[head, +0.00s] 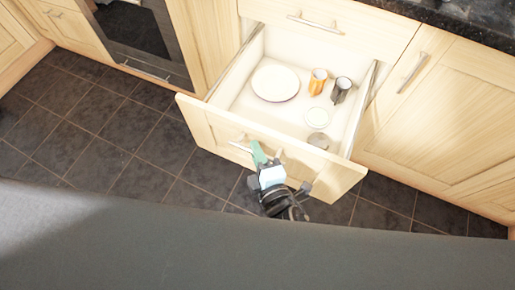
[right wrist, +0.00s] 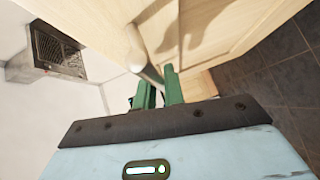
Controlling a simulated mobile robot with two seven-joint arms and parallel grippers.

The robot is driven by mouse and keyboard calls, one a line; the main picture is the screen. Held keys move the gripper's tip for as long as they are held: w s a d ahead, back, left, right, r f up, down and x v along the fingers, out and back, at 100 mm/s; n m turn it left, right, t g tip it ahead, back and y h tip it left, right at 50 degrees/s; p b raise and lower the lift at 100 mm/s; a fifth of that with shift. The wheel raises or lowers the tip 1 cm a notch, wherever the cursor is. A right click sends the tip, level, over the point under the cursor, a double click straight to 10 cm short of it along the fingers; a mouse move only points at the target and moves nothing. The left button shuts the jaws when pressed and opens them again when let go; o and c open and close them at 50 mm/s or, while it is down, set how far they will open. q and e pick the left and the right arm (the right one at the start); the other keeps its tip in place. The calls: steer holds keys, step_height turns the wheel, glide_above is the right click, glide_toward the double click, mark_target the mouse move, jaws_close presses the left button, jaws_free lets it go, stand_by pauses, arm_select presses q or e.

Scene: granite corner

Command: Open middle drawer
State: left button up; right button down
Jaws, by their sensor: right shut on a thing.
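The middle drawer (head: 215,131) is pulled far out from the wooden cabinet in the head view, below a shut top drawer. Its front carries a long bar handle (head: 240,147). My right gripper (head: 262,155) is at this handle, its green fingers shut on the bar. In the right wrist view the handle (right wrist: 150,73) runs to the green fingers (right wrist: 158,88); the fingers partly hide it. My left gripper is not in view.
Inside the drawer are a white plate (head: 275,83), an orange cup (head: 318,80), a dark cup (head: 341,88), a small white dish (head: 317,118) and a small round item (head: 319,140). An oven (head: 138,35) is at left. Dark tiled floor (head: 110,140) lies clear at left.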

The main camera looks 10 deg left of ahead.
steer(key=c, duration=1.5)
jaws_free()
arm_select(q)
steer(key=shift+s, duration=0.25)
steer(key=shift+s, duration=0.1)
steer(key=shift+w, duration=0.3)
arm_select(e)
steer(key=v, duration=0.8)
steer(key=shift+f, duration=0.1)
